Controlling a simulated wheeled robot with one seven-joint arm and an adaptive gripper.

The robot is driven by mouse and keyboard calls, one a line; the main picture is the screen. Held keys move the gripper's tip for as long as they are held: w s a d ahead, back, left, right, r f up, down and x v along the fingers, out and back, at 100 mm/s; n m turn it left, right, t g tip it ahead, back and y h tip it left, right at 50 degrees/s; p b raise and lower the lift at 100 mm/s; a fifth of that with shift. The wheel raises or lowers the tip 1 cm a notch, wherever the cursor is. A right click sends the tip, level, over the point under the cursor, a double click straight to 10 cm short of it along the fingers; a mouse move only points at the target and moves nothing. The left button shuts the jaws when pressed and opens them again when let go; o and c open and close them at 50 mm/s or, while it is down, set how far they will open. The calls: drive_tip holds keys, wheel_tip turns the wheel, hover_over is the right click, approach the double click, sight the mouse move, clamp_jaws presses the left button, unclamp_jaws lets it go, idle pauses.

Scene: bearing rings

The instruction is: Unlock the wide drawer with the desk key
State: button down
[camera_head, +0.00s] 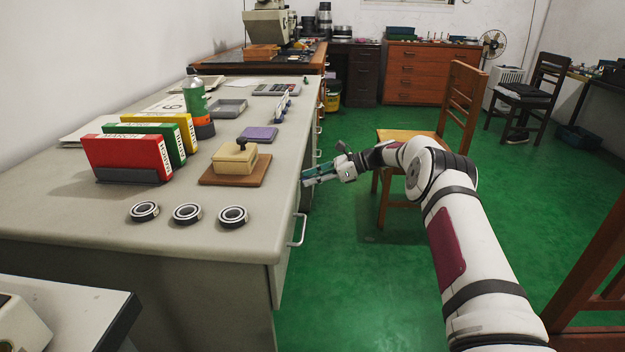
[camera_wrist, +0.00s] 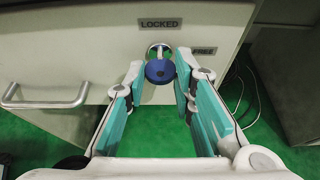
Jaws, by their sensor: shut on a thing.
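The desk key (camera_wrist: 160,73) shows in the wrist view as a round blue head in front of a shiny metal lock (camera_wrist: 158,49). My gripper (camera_wrist: 161,70) has a fingertip on each side of the blue head and is shut on it. The key's shaft is hidden behind its head. A LOCKED label (camera_wrist: 160,22) is above the lock and a FREE label (camera_wrist: 204,50) is to its right. The lock sits in a pale drawer front (camera_wrist: 75,55). In the head view my gripper (camera_head: 306,177) is at the desk's right side; the key cannot be made out there.
A metal bar handle (camera_wrist: 45,100) is left of the lock. A wooden chair (camera_head: 462,100) stands close behind my arm. Green floor is open nearby.

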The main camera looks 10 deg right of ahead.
drive_tip(key=shift+r, duration=0.1)
drive_tip(key=c, duration=1.3)
unclamp_jaws()
drive_tip(key=shift+c, duration=0.2)
drive_tip(key=v, duration=1.2)
drive_tip(key=shift+w, duration=0.1)
